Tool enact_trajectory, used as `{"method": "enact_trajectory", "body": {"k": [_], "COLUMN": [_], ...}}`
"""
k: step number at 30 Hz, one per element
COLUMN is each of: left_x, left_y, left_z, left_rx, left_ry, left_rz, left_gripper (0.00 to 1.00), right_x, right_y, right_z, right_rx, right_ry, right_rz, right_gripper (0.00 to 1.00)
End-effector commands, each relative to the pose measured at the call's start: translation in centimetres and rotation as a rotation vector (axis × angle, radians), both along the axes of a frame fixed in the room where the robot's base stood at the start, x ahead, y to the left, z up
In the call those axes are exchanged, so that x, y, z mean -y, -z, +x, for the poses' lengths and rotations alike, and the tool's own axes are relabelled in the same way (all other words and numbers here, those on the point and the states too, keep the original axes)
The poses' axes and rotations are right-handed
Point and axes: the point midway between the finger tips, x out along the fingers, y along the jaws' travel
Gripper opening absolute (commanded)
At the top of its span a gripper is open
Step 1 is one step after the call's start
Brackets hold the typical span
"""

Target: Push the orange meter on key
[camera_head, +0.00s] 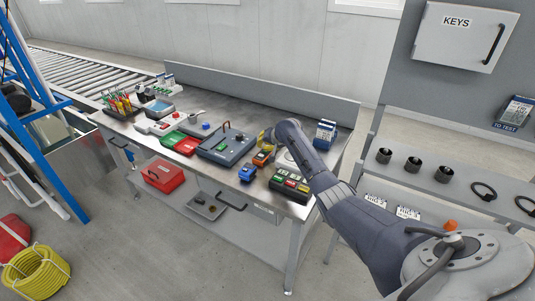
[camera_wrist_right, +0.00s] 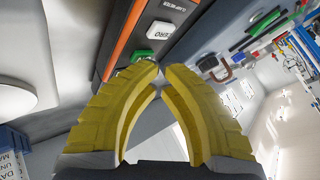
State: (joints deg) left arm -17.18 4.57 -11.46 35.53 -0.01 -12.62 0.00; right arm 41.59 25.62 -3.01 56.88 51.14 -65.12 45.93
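The orange meter (camera_head: 263,157) lies on the steel workbench, partly covered by my right gripper and arm in the head view. In the right wrist view the meter (camera_wrist_right: 123,42) shows its orange edge, dark face, a white key (camera_wrist_right: 160,30) marked ZERO and a green key (camera_wrist_right: 141,56). My right gripper (camera_head: 266,137) is at the meter's far end in the head view. Its yellow fingers (camera_wrist_right: 162,70) are together at the tips with nothing between them, close beside the green key. I cannot tell whether they touch it. My left gripper is out of view.
A blue meter (camera_head: 247,174) lies just in front of the orange one. A grey-blue test station (camera_head: 227,145) stands to the left, and a dark box with coloured keys (camera_head: 290,185) to the right. A blue-and-white box (camera_head: 325,134) stands behind my right arm.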

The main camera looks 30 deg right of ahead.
Motion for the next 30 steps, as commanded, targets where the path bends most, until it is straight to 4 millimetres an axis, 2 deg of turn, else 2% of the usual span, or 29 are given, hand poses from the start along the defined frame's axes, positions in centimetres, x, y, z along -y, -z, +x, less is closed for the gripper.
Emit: {"method": "enact_trajectory", "body": {"k": [11,30], "left_x": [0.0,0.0], "left_y": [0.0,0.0], "left_z": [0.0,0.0], "left_rx": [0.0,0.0], "left_ry": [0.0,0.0], "left_rz": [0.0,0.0], "left_gripper": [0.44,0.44], "right_x": [0.0,0.0], "right_y": [0.2,-0.9], "right_z": [0.0,0.0], "right_rx": [-0.001,0.0], "right_ry": [-0.001,0.001], "right_rz": [0.0,0.001], "right_gripper": [0.0,0.0]}}
